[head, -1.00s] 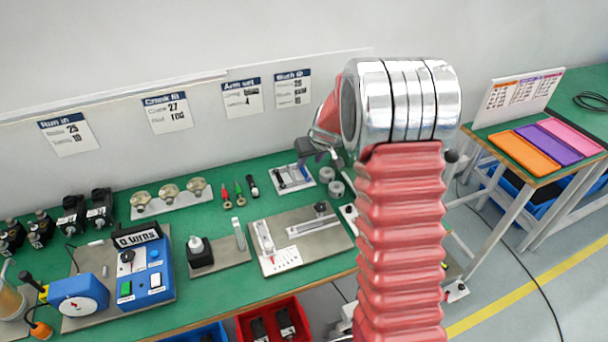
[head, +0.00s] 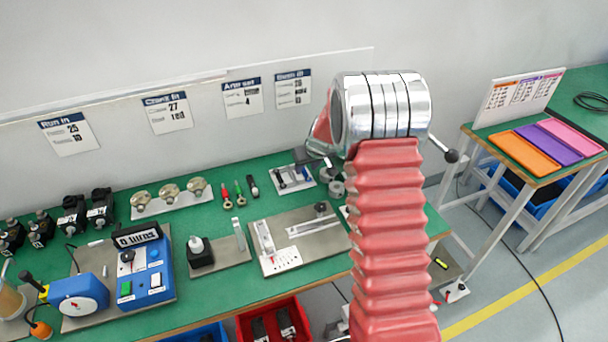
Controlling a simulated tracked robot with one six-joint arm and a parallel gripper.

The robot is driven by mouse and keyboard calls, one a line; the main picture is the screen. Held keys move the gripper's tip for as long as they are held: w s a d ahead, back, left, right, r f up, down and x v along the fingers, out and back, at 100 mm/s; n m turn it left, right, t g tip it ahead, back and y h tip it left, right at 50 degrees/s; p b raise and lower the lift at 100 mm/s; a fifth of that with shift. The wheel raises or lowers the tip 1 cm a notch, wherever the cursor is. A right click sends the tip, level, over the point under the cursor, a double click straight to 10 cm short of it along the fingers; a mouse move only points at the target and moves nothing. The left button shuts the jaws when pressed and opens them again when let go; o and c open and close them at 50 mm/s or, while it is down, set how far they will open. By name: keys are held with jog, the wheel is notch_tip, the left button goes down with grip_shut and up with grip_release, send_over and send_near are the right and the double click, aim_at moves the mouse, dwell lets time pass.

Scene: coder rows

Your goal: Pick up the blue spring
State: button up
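I cannot make out a blue spring for certain. A small pale plate (head: 284,187) at the back of the green bench holds small dark and bluish parts too small to name. My gripper (head: 319,163) is small and dark at the end of my arm, just above and right of that plate. My silver and red arm hides part of the bench behind it. Whether the fingers are open or hold anything is not clear.
Grey rings (head: 336,188) lie right of the plate. Red (head: 226,198), green and black handled tools lie to its left. A grey fixture plate (head: 275,223) sits in front, and a blue control box (head: 152,270) stands at left.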

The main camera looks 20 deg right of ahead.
jog(key=shift+x, duration=1.3)
grip_shut()
